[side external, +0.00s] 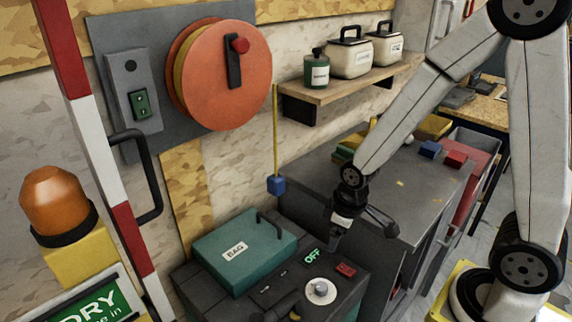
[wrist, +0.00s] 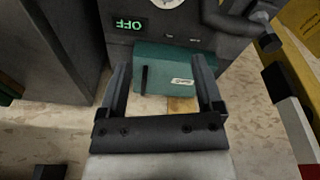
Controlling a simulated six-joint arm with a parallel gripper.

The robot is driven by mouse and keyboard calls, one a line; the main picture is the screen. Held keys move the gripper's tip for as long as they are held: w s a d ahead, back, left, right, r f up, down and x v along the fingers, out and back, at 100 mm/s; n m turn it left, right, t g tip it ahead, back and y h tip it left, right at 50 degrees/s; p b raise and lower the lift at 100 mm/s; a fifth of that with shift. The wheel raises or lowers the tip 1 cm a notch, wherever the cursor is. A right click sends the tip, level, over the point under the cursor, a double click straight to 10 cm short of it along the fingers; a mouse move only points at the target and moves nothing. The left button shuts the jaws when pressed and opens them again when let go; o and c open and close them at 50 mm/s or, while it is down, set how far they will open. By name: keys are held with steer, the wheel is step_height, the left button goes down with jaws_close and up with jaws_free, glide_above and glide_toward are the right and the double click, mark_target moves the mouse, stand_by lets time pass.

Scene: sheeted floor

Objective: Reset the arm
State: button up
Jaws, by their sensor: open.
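My gripper (side external: 358,238) hangs from my arm above the front right of the dark control cabinet (side external: 200,290), near its lit green OFF display (side external: 311,256). In the wrist view, my gripper (wrist: 162,65) has its two fingers spread apart with nothing held between them. The teal box labelled BAG (side external: 245,250) lies on the cabinet top, left of my gripper. It also shows beyond and between the fingers in the wrist view (wrist: 165,78). A white round dial (side external: 320,291) and a red button (side external: 346,270) are on the cabinet near my gripper.
A grey workbench (side external: 400,190) with red and blue blocks stands behind my gripper. A blue block hangs on a yellow cord (side external: 276,150). A red and white pole (side external: 95,130) and an orange beacon (side external: 56,200) stand at left. A wall shelf (side external: 345,85) holds several containers.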

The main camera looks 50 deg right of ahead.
steer(key=shift+s+d+r+m+t, duration=0.15)
steer(key=shift+s+r+m, duration=0.35)
steer(key=shift+r, duration=0.25)
steer(key=shift+s+d+r+m+t, duration=0.1)
steer(key=shift+s+r+m, duration=0.25)
steer(key=shift+r+m, duration=0.4)
steer(key=shift+s+d+r+m+t, duration=0.15)
steer(key=shift+s+r+m, duration=0.3)
steer(key=shift+r, duration=0.35)
steer(key=shift+a, duration=0.1)
